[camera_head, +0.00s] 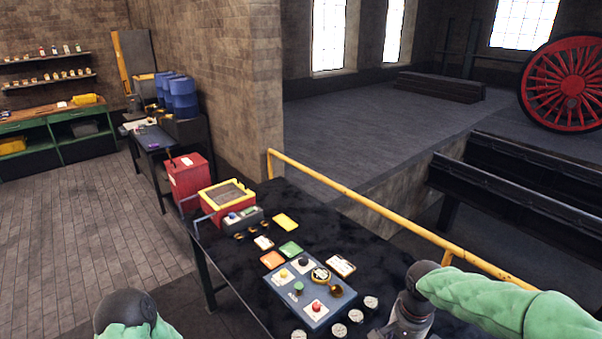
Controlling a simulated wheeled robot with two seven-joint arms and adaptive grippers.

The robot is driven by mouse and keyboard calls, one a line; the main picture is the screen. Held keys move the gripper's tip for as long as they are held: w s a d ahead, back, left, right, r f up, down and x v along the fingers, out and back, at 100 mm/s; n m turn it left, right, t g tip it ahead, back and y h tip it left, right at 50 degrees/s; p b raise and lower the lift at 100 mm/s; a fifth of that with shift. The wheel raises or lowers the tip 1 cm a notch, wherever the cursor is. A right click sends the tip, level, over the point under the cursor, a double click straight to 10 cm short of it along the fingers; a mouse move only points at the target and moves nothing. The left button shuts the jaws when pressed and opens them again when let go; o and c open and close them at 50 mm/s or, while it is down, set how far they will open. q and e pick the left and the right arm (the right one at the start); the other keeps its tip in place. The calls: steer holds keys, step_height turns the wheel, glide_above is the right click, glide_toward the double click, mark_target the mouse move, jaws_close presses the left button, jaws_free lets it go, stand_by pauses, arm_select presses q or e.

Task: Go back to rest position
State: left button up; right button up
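My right arm comes in from the right in a green sleeve, and its dark wrist and gripper (400,322) point down over the near right part of the black table (330,222). Its fingertips are cut off or hidden at the bottom edge, so I cannot tell if they are open or shut. Of my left arm only a green sleeve and a dark joint show at the bottom left, off the table; its gripper is out of view. A blue-grey control panel (290,293) with red, green, yellow and black knobs lies on the table left of my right gripper.
Several round gauges (355,316) lie near my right gripper. Coloured cards (291,249) and a red-yellow box (227,197) lie farther back. A yellow rail (375,204) runs along the table's far side. The brick floor (80,235) at left is clear.

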steer(key=s+a+f+n+y, duration=0.1)
steer(key=a+f, duration=0.2)
steer(key=f, duration=0.4)
steer(key=s+a+f+n+y, duration=0.1)
steer(key=a+f, duration=0.1)
steer(key=f, duration=0.4)
steer(key=s+a+f+n+y, duration=0.1)
steer(key=s+a+f, duration=0.3)
steer(key=s+f, duration=0.5)
steer(key=s+a+f+n+y, duration=0.1)
steer(key=s+a+f, duration=0.2)
steer(key=s+f, duration=0.6)
steer(key=w+a+f+b, duration=0.1)
steer(key=w+f+b, duration=0.1)
steer(key=f+b, duration=0.6)
steer(key=w+a+f+b, duration=0.1)
steer(key=w+f+b, duration=0.1)
steer(key=f+b, duration=0.7)
steer(key=shift+w+f+n, duration=0.2)
steer(key=shift+w+n, duration=0.05)
steer(key=shift+n, duration=0.05)
